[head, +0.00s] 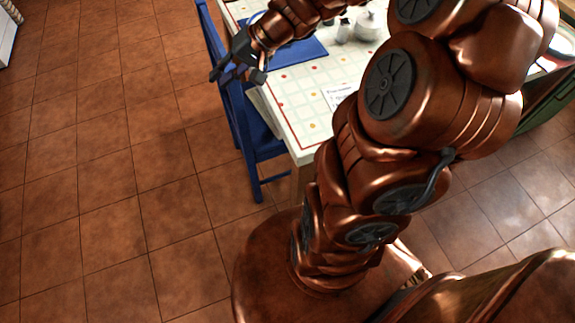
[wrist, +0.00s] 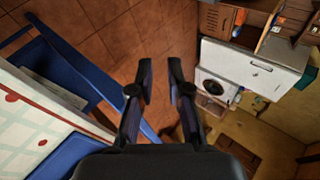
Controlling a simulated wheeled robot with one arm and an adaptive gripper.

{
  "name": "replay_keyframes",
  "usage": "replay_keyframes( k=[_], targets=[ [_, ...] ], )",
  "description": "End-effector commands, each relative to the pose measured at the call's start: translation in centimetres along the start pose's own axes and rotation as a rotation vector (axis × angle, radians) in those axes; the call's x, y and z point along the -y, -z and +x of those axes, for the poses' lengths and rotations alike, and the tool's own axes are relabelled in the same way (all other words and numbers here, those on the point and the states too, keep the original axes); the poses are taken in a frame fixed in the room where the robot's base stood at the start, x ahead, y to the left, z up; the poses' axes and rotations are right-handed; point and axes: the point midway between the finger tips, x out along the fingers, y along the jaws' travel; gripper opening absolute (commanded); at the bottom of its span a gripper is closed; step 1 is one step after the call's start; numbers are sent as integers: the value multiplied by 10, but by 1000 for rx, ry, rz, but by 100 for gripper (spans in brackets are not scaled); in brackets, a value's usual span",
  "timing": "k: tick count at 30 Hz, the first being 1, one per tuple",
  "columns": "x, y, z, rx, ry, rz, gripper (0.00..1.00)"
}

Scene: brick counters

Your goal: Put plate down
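My gripper (head: 238,72) is over the corner of the table, beside the blue chair, in the head view. In the wrist view its two fingers (wrist: 160,82) stand apart with only floor showing between them, so it is open and empty. No plate is held. A round pale thing (head: 565,45) is cut off at the right edge of the head view; I cannot tell whether it is a plate. The table (head: 300,118) has a pale patterned cloth and a blue placemat (head: 302,50). My arm hides much of the tabletop.
A blue chair (head: 240,118) stands against the table's left side. A white pot (head: 370,22) and a paper (head: 340,95) are on the table. Tiled floor (head: 110,150) is free at left. The wrist view shows a white cabinet (wrist: 252,72) at right.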

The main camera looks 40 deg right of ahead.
Motion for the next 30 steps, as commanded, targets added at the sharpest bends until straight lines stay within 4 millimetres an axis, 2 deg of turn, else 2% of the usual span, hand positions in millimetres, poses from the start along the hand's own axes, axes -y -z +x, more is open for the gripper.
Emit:
replay_keyframes(
  k=[1, 6, 11, 15, 21, 25, 30],
  targets=[
    [9, -25, 5, 52, -38, -47, 17],
    [13, -97, 9, 200, -186, -165, 17],
    [-1, -158, -1, 313, -349, -256, 17],
    [-21, -198, -21, 377, -503, -326, 17],
    [-53, -233, -56, 414, -704, -391, 17],
    [-68, -242, -74, 414, -789, -408, 17],
    [-74, -245, -83, 410, -829, -416, 17]
  ],
)
